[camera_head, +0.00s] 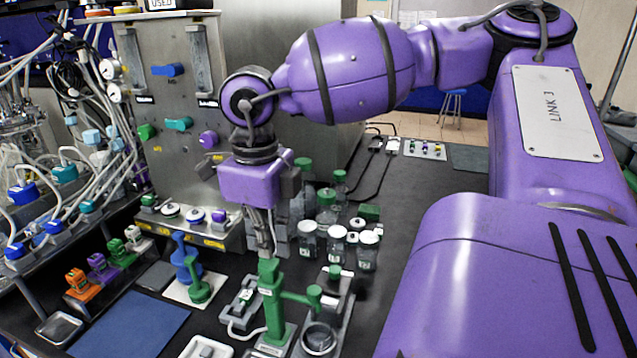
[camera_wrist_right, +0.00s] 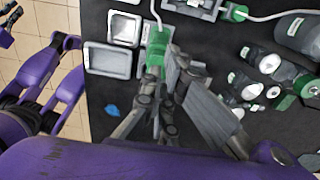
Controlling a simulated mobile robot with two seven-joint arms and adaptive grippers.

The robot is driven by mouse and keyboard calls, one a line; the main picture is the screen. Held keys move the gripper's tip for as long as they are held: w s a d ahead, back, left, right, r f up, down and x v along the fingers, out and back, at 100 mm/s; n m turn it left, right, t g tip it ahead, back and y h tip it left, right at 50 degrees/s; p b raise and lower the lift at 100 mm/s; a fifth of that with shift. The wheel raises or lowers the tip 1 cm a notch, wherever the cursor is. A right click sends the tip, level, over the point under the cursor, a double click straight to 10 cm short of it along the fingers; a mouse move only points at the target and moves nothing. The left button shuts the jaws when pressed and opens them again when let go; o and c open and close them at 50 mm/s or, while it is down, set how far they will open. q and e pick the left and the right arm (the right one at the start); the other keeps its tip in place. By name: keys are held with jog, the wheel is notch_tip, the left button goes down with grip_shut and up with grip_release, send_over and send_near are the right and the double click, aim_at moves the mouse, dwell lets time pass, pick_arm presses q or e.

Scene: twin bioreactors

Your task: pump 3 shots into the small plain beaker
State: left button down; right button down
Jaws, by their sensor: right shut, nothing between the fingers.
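A green pump dispenser (camera_head: 272,305) stands upright in the head view, with its spout reaching to the right. A small clear round vessel (camera_head: 319,338), which looks like the plain beaker, stands near the spout's end; its contents cannot be made out. My right gripper (camera_head: 267,252) points down, shut and empty, with its fingertips at the top of the pump head. I cannot tell whether they touch it or sit just above. In the right wrist view the green pump head (camera_wrist_right: 155,45) shows just beyond the fingertips (camera_wrist_right: 160,78). My left gripper is not in view.
Several lidded jars (camera_head: 337,245) stand behind and right of the pump. A blue mat (camera_head: 130,325) lies at front left. A steel panel (camera_head: 175,100) with tubing rises behind.

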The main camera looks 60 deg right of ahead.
aim_at(269, 262)
jog(key=shift+f, duration=0.75)
jog(key=shift+f+b, duration=0.3)
jog(key=shift+f, duration=0.9)
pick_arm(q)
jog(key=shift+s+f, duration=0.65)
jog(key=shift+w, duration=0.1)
pick_arm(e)
jog(key=shift+r, duration=0.15)
jog(key=shift+r, duration=1.65)
jog(key=shift+r+p, duration=0.3)
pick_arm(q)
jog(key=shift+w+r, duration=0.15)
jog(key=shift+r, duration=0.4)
